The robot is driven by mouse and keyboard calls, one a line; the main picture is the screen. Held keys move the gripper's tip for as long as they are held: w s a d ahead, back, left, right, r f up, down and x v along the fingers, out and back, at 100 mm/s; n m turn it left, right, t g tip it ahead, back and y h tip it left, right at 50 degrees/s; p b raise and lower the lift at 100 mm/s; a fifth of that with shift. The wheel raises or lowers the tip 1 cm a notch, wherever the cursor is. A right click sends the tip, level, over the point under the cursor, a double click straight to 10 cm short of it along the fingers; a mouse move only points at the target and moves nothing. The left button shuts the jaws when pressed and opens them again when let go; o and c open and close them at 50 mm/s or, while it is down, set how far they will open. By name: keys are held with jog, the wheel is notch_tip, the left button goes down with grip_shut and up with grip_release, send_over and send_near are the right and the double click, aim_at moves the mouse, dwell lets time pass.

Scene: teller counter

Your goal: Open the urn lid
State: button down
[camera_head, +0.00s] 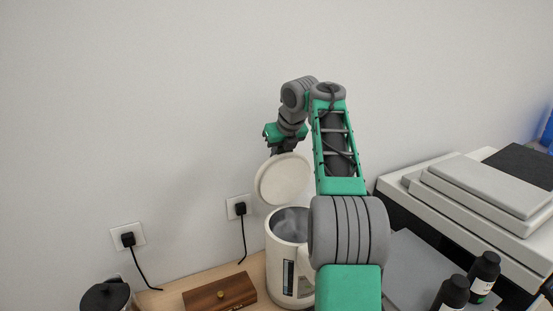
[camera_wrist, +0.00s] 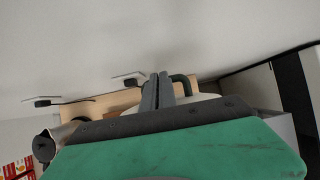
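The white urn (camera_head: 281,258) stands upright on the wooden counter, partly hidden by my arm. Its lid (camera_head: 283,179) is raised and steeply tilted, and the dark inside of the urn (camera_head: 291,224) shows below it. My gripper (camera_head: 284,149) is at the top edge of the lid, with its fingertips partly hidden behind it. In the wrist view, the two grey fingers (camera_wrist: 157,84) are close together, with nothing visible between them. A dark curved handle (camera_wrist: 184,80) and a pale part of the urn or lid (camera_wrist: 203,97) show beside them.
A brown wooden box (camera_head: 220,292) lies left of the urn. Black plugs with cords sit in wall sockets (camera_head: 127,240) (camera_head: 239,207). Dark bottles (camera_head: 484,275) and a large grey-white machine (camera_head: 470,190) stand on the right. A dark-topped vessel (camera_head: 105,296) is at lower left.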

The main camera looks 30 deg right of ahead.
jog(key=shift+s+f, duration=0.1)
jog(key=shift+f, duration=0.25)
jog(key=s+r+p, duration=0.1)
jog(key=r+p, duration=0.1)
jog(key=r, duration=0.1)
jog(key=r+p, duration=0.3)
jog(key=r, duration=0.1)
jog(key=s+r+p, duration=0.1)
jog(key=r+p, duration=0.2)
jog(key=shift+s+a+r, duration=0.2)
jog(key=shift+s+a, duration=0.05)
jog(key=shift+s, duration=0.1)
jog(key=s+a+f+m+y+b, duration=0.1)
jog(key=s+a+f+m, duration=0.1)
jog(key=s+a+m, duration=0.45)
jog(key=s+a+f+m+b, duration=0.1)
jog(key=s+a+f+m, duration=0.15)
jog(key=a+m, duration=0.7)
jog(key=s+a+f+m+g, duration=0.1)
jog(key=s+a+f+m, duration=0.1)
jog(key=s+f+m, duration=0.6)
jog(key=s+a+f+m+b, duration=0.1)
jog(key=s+a+f+m, duration=0.1)
jog(key=s+f+m, duration=0.7)
jog(key=s+m, duration=0.3)
jog(key=s, duration=0.1)
jog(key=shift+a+g+h, duration=0.35)
jog(key=shift+g+h, duration=0.05)
